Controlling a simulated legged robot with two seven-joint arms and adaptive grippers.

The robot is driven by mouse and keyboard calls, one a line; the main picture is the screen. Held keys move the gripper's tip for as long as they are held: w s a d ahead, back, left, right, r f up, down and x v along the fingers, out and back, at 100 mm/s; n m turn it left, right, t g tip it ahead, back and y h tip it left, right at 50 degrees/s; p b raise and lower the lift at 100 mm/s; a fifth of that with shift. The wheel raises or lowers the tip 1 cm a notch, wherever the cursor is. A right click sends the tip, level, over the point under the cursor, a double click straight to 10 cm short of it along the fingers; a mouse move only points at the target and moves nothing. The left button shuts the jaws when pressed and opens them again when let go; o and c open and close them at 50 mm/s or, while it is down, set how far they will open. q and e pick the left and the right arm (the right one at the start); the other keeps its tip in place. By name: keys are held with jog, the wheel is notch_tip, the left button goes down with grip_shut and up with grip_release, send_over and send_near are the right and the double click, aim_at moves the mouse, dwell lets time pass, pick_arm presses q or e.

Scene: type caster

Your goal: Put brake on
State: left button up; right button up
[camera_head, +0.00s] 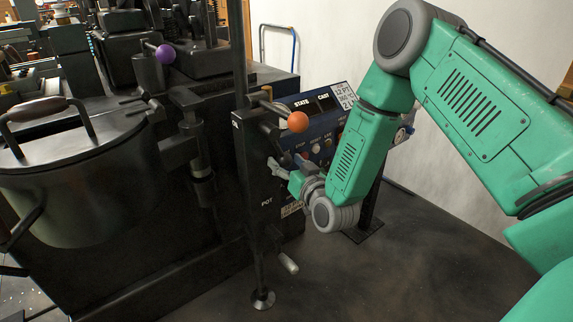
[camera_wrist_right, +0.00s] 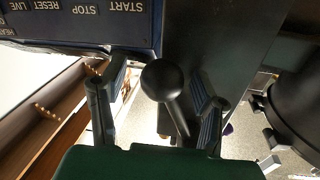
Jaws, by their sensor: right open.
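My right gripper (camera_head: 279,170) is in front of the black machine's side panel (camera_head: 255,170), below the orange ball knob. It also shows in the right wrist view (camera_wrist_right: 157,92), open. There, a black ball-ended lever (camera_wrist_right: 163,80) stands between its two spread fingers, with a gap visible on both sides. I cannot tell whether the lever touches a finger. In the head view this lever is not clearly visible near the gripper. No label marking a brake is readable. My left gripper is not in view.
An orange ball knob (camera_head: 298,122) and a control panel (camera_head: 325,142) with buttons are close to my right forearm. A purple knob (camera_head: 165,54) and a large lidded pot (camera_head: 65,175) are to the left. A pale handle (camera_head: 288,263) sticks out low.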

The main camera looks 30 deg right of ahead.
aim_at(250, 170)
jog(key=shift+w+a+r, duration=0.2)
jog(key=shift+w+a, duration=0.05)
jog(key=shift+a, duration=0.15)
jog(key=shift+d, duration=0.1)
jog(key=shift+d+f, duration=0.2)
jog(key=shift+d, duration=0.3)
grip_shut()
jog(key=shift+a, duration=0.4)
jog(key=a+m, duration=0.3)
jog(key=a+f+m+g+p, duration=0.1)
jog(key=m, duration=0.1)
jog(key=shift+s+a, duration=0.25)
jog(key=shift+s, duration=0.05)
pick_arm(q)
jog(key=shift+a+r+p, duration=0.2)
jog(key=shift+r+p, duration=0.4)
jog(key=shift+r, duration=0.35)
pick_arm(e)
jog(key=shift+s+a+r+m+g+y, duration=0.15)
jog(key=shift+a+r+m+y, duration=0.1)
jog(key=shift+a+m, duration=0.8)
jog(key=shift+a+r+m+g+y, duration=0.15)
jog(key=shift+a+r+m+y, duration=0.1)
jog(key=shift+a+m, duration=0.75)
